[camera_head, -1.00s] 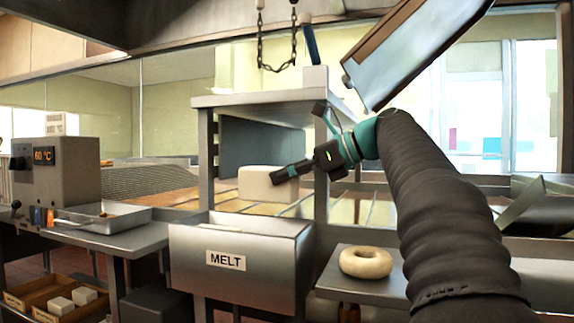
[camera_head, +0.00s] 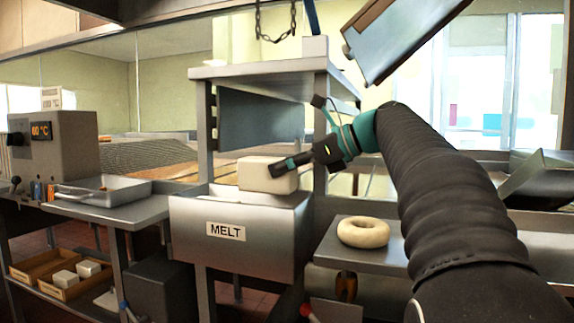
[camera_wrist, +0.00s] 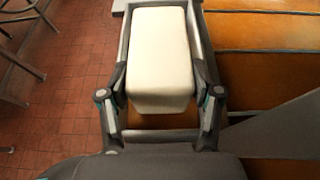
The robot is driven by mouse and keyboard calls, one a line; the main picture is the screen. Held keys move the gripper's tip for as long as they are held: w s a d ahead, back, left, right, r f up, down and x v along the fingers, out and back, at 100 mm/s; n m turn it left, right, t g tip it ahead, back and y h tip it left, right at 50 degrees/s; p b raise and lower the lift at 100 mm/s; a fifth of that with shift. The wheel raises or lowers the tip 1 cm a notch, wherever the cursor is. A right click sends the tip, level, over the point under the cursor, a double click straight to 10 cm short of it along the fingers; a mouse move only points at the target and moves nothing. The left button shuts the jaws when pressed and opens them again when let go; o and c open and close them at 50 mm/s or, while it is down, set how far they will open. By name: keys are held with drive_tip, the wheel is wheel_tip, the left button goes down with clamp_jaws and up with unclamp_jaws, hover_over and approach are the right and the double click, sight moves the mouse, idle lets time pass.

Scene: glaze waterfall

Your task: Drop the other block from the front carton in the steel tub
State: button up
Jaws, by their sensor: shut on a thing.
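My gripper (camera_head: 283,168) is shut on a pale, cream-white block (camera_head: 258,177). In the wrist view the block (camera_wrist: 160,60) lies between the two fingers of the gripper (camera_wrist: 160,20). In the head view the block is at the mouth of the steel tub (camera_head: 275,235) labelled MELT, its lower edge near the rim. I cannot tell how deep it sits. The tub's inside is mostly hidden. At lower left, low under the bench, is a wooden carton (camera_head: 72,292) with two small pale blocks (camera_head: 65,278) in it.
A second wooden carton (camera_head: 30,272) lies beside it. A grey bench (camera_head: 130,212) bears a metal tray (camera_head: 105,190) and a control box (camera_head: 65,145). A steel shelf frame (camera_head: 205,130) rises behind the tub. A cream ring (camera_head: 363,232) lies on a ledge at right.

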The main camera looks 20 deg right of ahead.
drive_tip(key=o, duration=1.6)
drive_tip(key=shift+o, duration=0.2)
drive_tip(key=shift+d, duration=0.15)
drive_tip(key=v, duration=1.1)
drive_tip(key=shift+s+d, duration=0.25)
drive_tip(key=shift+s, duration=0.1)
drive_tip(key=shift+r, duration=0.1)
